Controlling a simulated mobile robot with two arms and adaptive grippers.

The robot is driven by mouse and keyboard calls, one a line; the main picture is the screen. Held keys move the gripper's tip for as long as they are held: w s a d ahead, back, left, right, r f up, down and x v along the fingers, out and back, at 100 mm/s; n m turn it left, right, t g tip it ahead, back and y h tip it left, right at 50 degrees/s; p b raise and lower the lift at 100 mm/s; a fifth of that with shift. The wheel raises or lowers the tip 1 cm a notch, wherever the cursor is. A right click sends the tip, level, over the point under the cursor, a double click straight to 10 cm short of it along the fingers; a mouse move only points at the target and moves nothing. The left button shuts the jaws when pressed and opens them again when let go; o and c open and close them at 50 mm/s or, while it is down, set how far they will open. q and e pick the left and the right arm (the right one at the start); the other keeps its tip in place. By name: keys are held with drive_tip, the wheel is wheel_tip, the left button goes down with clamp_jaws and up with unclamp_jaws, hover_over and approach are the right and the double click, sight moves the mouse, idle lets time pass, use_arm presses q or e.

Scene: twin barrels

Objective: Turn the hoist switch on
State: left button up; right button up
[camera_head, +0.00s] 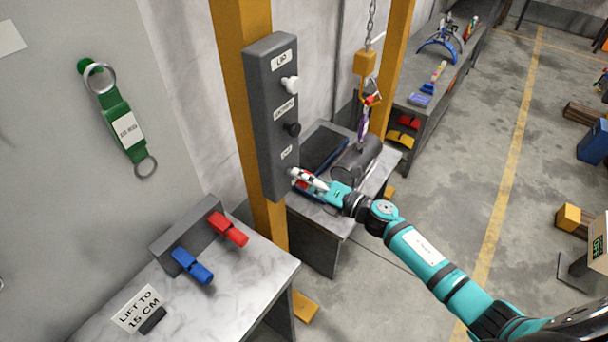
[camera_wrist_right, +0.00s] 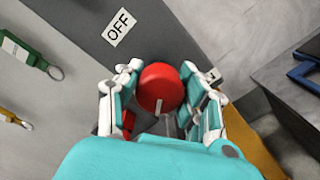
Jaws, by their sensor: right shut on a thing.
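The grey hoist control box (camera_head: 268,115) is fixed to a yellow post. A white knob (camera_head: 289,85) sits beside the UP label and a black knob (camera_head: 292,129) sits below it. My right gripper (camera_head: 298,176) is at the bottom of the box. In the right wrist view my right gripper (camera_wrist_right: 162,98) is shut on the round red switch knob (camera_wrist_right: 159,86), with a finger on each side. The OFF label (camera_wrist_right: 119,27) is on the box just beyond the knob. In the head view the gripper mostly hides the knob. My left gripper is not in view.
The hoist chain (camera_head: 371,22) with its yellow block (camera_head: 367,63) hangs right of the box, above a table holding a dark cylinder (camera_head: 357,158). A front table (camera_head: 225,285) carries red and blue handles and a LIFT TO 15 CM sign (camera_head: 138,308).

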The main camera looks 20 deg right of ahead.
drive_tip(key=m+p, duration=0.1)
drive_tip(key=m, duration=0.3)
drive_tip(key=shift+f+m+p, duration=0.1)
drive_tip(key=shift+m+p, duration=0.35)
drive_tip(key=shift+m, duration=1.15)
drive_tip(key=o, duration=1.2)
drive_tip(key=shift+d, duration=0.1)
drive_tip(key=v, duration=1.2)
drive_tip(key=shift+w, duration=0.1)
